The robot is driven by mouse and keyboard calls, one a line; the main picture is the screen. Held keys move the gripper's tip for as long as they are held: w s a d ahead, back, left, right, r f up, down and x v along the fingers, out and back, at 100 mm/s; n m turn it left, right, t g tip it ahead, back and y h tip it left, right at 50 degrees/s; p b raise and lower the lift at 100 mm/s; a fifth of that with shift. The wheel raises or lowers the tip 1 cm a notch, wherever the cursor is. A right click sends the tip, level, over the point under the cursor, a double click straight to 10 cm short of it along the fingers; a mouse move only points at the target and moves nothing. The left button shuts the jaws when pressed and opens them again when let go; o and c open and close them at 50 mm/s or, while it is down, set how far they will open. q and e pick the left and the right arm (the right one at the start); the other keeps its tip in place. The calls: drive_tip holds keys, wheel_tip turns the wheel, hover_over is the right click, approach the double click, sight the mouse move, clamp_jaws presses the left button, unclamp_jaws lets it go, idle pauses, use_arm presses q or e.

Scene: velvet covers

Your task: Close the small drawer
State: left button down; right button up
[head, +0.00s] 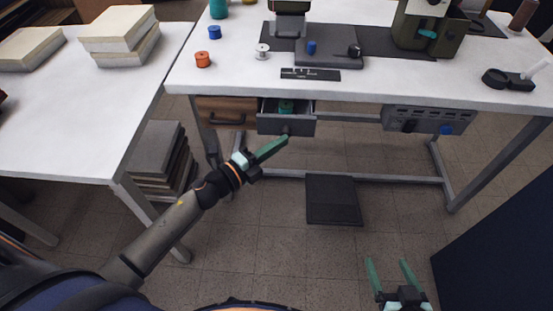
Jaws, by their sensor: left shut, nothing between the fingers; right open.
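The small drawer (287,125) is grey and hangs under the white sewing table. It stands pulled out, with a green item (286,106) visible inside. A small dark knob is on its front. My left gripper (284,141) is shut and empty. Its green fingertips are just below the drawer front in the head view, near the knob; whether they touch it I cannot tell. My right gripper (391,262) is open and empty, low in the view at the right, well away from the drawer.
A wooden drawer (227,110) with a dark handle is left of the small drawer. A grey control box (427,119) hangs under the table at right. A foot pedal (333,198) lies below. The white table (400,88) holds spools and machines. A dark block (500,240) stands at right.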

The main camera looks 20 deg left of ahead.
sight(278, 127)
use_arm(q)
drive_tip(key=w, duration=0.2)
drive_tip(key=w+a, duration=0.1)
drive_tip(key=w, duration=0.1)
drive_tip(key=w+b, duration=0.1)
drive_tip(key=w, duration=0.1)
drive_tip(key=shift+a, duration=0.35)
drive_tip(key=shift+w+a+r, duration=0.15)
drive_tip(key=shift+w+a, duration=0.05)
drive_tip(key=shift+w, duration=0.05)
use_arm(e)
drive_tip(key=w+r+t, duration=0.3)
drive_tip(key=r, duration=0.3)
drive_tip(key=shift+r+n+y, duration=0.15)
drive_tip(key=shift+n+y, duration=0.15)
drive_tip(key=shift+n, duration=0.1)
use_arm(q)
drive_tip(key=shift+a+r, duration=0.1)
use_arm(e)
drive_tip(key=shift+s+d, duration=0.1)
drive_tip(key=shift+d, duration=0.05)
